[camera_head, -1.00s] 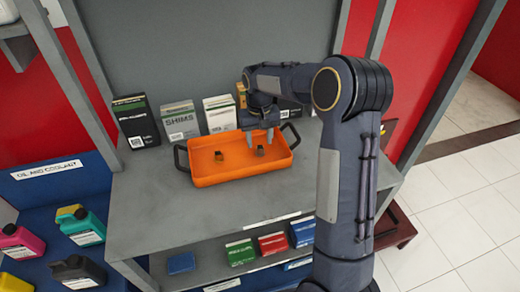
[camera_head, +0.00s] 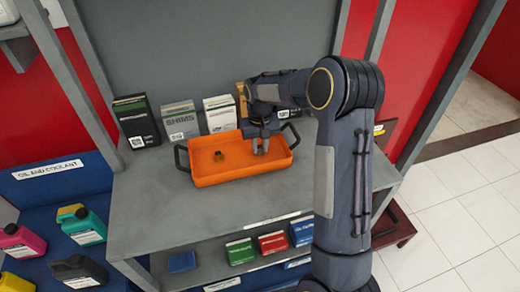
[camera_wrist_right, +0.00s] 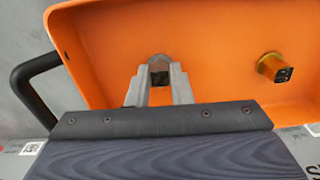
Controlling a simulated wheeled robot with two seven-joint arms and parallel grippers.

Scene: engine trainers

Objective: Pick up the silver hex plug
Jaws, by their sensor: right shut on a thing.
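An orange tray (camera_head: 235,175) with dark handles sits on the grey shelf. My right gripper (camera_head: 260,148) reaches down into its right part in the head view. In the right wrist view, my right gripper (camera_wrist_right: 159,75) is shut on a small plug (camera_wrist_right: 160,78), a dark grey-brown piece mostly hidden between the fingertips. I take it for the silver hex plug, but its colour is hard to tell. A second plug (camera_wrist_right: 275,67), brass-coloured with a dark end, lies apart from the gripper; it also shows in the head view (camera_head: 219,155). My left gripper is not in view.
A lower shelf holds green, red and blue boxes (camera_head: 272,243). The shelf top in front of the tray (camera_head: 190,215) is clear.

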